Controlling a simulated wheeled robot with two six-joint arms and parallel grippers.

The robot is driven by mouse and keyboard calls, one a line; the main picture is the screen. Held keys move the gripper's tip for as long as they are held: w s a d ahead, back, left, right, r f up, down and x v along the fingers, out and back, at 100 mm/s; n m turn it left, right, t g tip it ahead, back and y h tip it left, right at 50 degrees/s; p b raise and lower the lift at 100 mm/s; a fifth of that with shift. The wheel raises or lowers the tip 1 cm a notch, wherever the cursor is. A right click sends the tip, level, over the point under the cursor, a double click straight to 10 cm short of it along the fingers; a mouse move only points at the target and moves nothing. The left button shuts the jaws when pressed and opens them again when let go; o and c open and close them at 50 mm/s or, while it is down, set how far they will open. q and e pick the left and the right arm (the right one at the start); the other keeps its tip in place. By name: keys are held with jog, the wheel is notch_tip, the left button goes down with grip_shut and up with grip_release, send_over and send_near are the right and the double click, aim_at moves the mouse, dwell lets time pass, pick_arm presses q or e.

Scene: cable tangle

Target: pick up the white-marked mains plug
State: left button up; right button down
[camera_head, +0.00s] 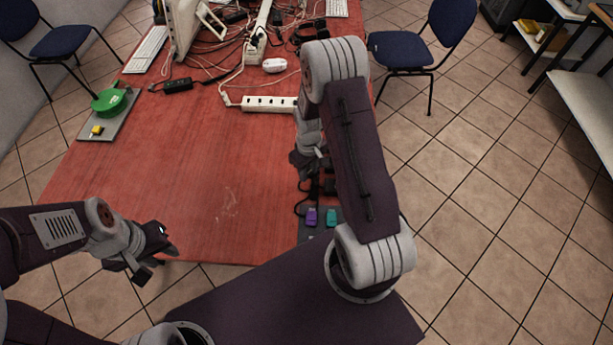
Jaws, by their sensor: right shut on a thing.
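My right gripper (306,160) points down over the right side of the red table, just beyond a dark mat (308,233). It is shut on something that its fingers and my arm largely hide. I cannot make out a white mark on it, so I cannot tell whether it is the white-marked mains plug. Purple (311,217) and teal (332,217) connectors lie on the mat, with black pieces (329,187) and a cord close by. My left gripper (154,264) is low at the table's front left edge, empty, with its fingers apart.
A white power strip (268,104) lies beyond my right gripper. A tangle of cables (215,60), a black adapter (178,85) and a white mouse (274,65) are further back. A green reel (110,101) and yellow connector (97,130) are on the left tray (122,121). The table's middle is clear.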

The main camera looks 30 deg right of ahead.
jog(key=s+d+r, duration=0.5)
jog(key=s+r, duration=0.1)
jog(key=s, duration=0.4)
jog(key=shift+r, duration=0.2)
